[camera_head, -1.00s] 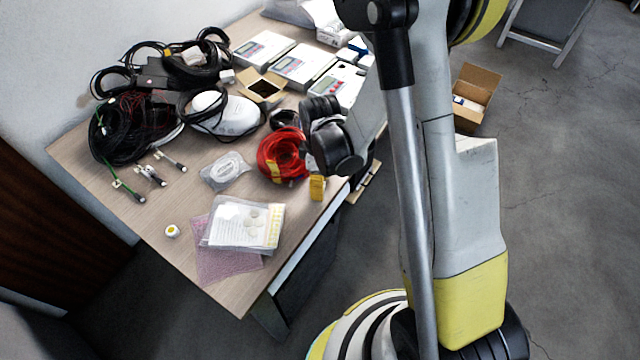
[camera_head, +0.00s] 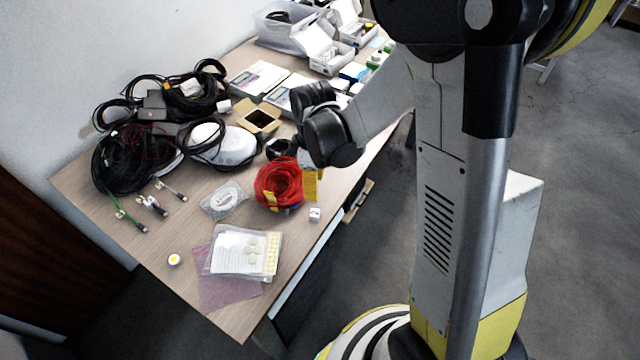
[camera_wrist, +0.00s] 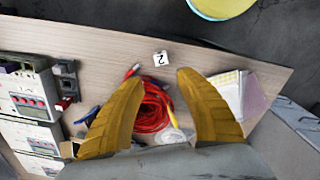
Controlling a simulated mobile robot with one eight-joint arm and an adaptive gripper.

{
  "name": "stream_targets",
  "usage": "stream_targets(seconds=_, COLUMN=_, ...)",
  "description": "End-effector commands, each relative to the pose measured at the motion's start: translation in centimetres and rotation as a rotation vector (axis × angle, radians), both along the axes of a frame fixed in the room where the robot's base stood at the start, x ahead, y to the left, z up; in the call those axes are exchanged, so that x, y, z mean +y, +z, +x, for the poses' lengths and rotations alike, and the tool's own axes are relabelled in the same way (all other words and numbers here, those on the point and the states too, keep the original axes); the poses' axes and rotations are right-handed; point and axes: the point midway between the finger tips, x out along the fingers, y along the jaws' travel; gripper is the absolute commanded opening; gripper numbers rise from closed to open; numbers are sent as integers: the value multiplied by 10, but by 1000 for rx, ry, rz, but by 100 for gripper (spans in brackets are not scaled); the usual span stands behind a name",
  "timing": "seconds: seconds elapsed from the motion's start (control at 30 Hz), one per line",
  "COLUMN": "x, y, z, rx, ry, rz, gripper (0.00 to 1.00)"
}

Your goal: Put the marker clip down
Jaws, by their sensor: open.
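The marker clip, a small white block (camera_head: 315,214), rests on the table close to its right edge in the head view. In the wrist view the clip (camera_wrist: 161,58) shows a black figure 2 and lies just beyond my fingertips, apart from them. My gripper (camera_wrist: 159,76) has its two yellow fingers spread wide with nothing held between them. In the head view my gripper (camera_head: 312,188) shows as a yellow finger just above the clip, beside the red cable coil. Its other finger is mostly hidden there.
The red cable coil (camera_head: 278,184) lies left of my gripper and shows between the fingers in the wrist view (camera_wrist: 152,112). Bagged papers (camera_head: 243,252) lie nearer the front. Black cables (camera_head: 125,160), a small box (camera_head: 259,118) and devices crowd the back. Bare wood (camera_head: 170,215) shows at the front left.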

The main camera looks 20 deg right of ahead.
Motion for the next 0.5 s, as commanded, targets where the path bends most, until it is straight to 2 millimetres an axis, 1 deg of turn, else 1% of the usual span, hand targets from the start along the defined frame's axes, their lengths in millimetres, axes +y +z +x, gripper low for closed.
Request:
stream_targets(seconds=0.07, x=0, y=18, z=-4, rx=-29, ry=-46, rz=2, gripper=42)
stream_targets(seconds=0.17, x=-1, y=50, z=-12, rx=-95, ry=-153, rz=10, gripper=42)
stream_targets(seconds=0.2, x=-1, y=65, z=-17, rx=-127, ry=-208, rz=17, gripper=42)
stream_targets(seconds=0.27, x=-2, y=86, z=-26, rx=-179, ry=-294, rz=32, gripper=42)
stream_targets(seconds=0.3, x=-2, y=100, z=-32, rx=-212, ry=-349, rz=44, gripper=42)
stream_targets(seconds=0.4, x=-2, y=129, z=-49, rx=-296, ry=-490, rz=83, gripper=42)
stream_targets(seconds=0.5, x=-3, y=151, z=-68, rx=-376, ry=-626, rz=134, gripper=42)
